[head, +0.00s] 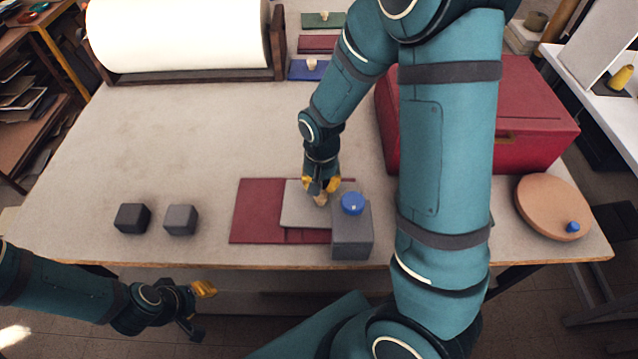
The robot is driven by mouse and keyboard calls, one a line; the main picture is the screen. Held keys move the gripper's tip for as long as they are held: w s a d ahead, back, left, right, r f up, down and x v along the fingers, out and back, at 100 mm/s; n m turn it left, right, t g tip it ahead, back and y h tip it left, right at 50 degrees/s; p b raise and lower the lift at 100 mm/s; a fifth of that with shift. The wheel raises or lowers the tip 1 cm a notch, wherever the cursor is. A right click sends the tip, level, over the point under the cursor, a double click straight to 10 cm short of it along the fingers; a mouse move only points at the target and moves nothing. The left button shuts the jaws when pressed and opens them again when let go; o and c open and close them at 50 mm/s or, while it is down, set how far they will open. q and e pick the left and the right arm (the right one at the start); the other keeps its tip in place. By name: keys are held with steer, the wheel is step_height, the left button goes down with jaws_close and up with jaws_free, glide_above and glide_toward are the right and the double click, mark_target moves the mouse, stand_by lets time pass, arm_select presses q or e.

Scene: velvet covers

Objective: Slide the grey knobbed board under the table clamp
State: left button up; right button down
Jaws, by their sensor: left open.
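The grey knobbed board (298,207) lies flat on dark red boards or covers (258,212) near the table's front edge. Its pale wooden knob (320,200) stands near its right side. The table clamp, a grey block (352,240) with a blue knob (352,203), is just right of the board. The clamp hides the board's right end, so I cannot tell whether any of it is underneath. My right gripper (322,186) is over the board, yellow fingers at the knob; its grip is unclear. My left gripper (202,309) is open and empty, in front of the table.
Two dark cubes (132,218) (181,220) sit left of the red covers. A red box (530,115) and a round tan board (553,208) are at the right. A white roll (180,35) and several small knobbed boards (308,69) are at the back. The table's left middle is clear.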

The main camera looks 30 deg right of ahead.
steer(key=shift+s+a, duration=0.25)
steer(key=shift+s, duration=0.2)
steer(key=shift+s+a, duration=0.1)
steer(key=shift+s+a, duration=0.15)
steer(key=shift+s, duration=0.1)
steer(key=shift+s, duration=0.1)
steer(key=shift+s+a, duration=0.25)
steer(key=shift+s, duration=0.05)
steer(key=r+p, duration=0.4)
steer(key=w+r+p, duration=0.1)
steer(key=r+p, duration=0.1)
steer(key=r, duration=0.1)
steer(key=shift+d+r, duration=0.1)
steer(key=shift+d, duration=0.2)
stand_by(0.5)
